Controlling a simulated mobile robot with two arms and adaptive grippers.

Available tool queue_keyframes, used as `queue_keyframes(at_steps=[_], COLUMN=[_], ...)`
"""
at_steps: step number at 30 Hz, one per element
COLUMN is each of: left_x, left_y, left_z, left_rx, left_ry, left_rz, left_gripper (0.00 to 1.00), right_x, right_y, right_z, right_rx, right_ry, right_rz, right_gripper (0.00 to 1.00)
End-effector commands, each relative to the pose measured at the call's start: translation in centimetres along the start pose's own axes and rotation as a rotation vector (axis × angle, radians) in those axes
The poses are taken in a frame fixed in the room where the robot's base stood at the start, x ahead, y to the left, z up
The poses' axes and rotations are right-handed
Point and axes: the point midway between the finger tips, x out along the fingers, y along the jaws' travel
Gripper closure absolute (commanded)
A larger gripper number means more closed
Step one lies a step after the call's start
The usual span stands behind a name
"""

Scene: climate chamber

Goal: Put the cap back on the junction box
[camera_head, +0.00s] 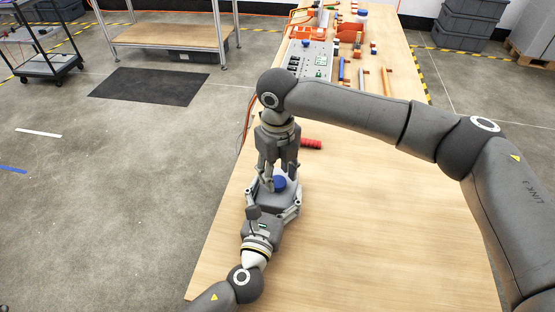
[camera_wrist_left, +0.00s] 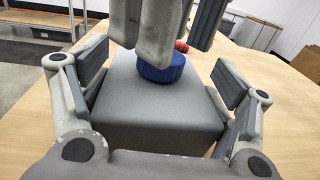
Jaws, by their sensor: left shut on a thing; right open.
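The grey junction box (camera_wrist_left: 150,115) stands on the wooden table between the fingers of my left gripper (camera_wrist_left: 160,100), which is shut on it. In the head view, my left gripper (camera_head: 272,205) comes in from the lower left. A round blue cap (camera_wrist_left: 160,68) sits at the top of the box at its far side; it also shows in the head view (camera_head: 280,183). My right gripper (camera_head: 279,174) points down over the cap and is open. In the left wrist view, its fingers hide part of the cap. I cannot tell whether they touch it or how the cap is seated.
A red ribbed cylinder (camera_head: 311,144) lies on the table (camera_head: 370,220) just beyond my right gripper. A panel with electrical parts (camera_head: 313,60), tools and orange bins stand at the far end. The right and near parts of the tabletop are clear.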

Motion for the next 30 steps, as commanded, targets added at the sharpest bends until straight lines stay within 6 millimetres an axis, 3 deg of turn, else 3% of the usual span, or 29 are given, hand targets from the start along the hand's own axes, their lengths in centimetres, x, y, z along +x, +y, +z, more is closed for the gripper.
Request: queue_keyframes(at_steps=[6, 15, 24, 30], left_x=[0.0, 0.0, 0.0, 0.0], left_y=[0.0, 0.0, 0.0, 0.0], left_z=[0.0, -0.1, -0.1, -0.1], left_rx=[-0.001, -0.001, -0.001, -0.001], left_ry=[0.001, 0.001, 0.001, 0.001], left_rz=[-0.001, -0.001, -0.001, -0.001], left_gripper=[0.85, 0.85, 0.85, 0.85], right_x=[1.9, 2.1, 2.1, 2.1], right_y=[0.0, 0.0, 0.1, 0.1], right_z=[0.0, 0.0, 0.0, 0.0], right_rx=[0.000, 0.000, 0.000, 0.062], right_ry=[0.000, -0.001, -0.001, 0.000], right_rz=[0.001, 0.001, 0.001, 0.002], right_gripper=[0.56, 0.56, 0.92, 0.95])
